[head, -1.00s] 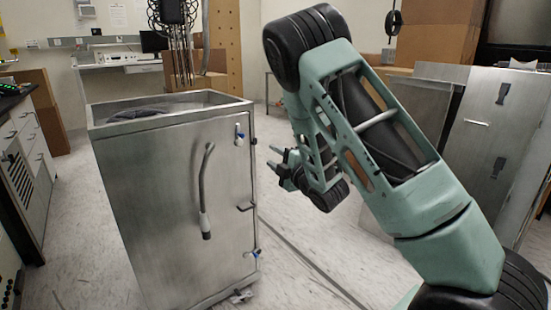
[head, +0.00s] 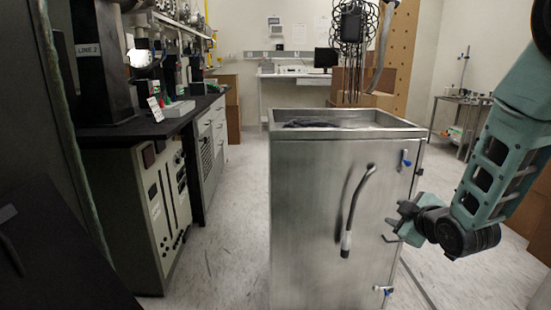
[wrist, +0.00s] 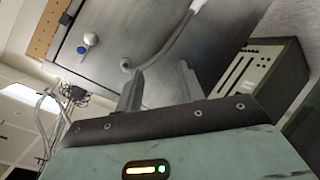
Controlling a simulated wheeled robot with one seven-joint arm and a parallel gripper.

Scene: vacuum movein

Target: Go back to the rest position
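My gripper (head: 396,225) is in front of the right edge of a steel vacuum chamber (head: 310,215) in the head view, pointing left. Whether it touches the chamber cannot be told. In the wrist view my gripper's two fingers (wrist: 160,85) stand apart with nothing held between them. The chamber's front door has a long curved handle (head: 356,212), which hangs down and also shows in the wrist view (wrist: 172,45) beyond the fingers. Blue-tipped latches (head: 405,158) sit on the door's right side. Dark material (head: 325,124) shows inside the open top.
A black-topped bench (head: 150,125) with grey instrument cabinets stands on the left. A desk with a monitor (head: 325,58) is at the back, and a small table (head: 462,104) at the back right. Floor (head: 228,225) is clear between bench and chamber.

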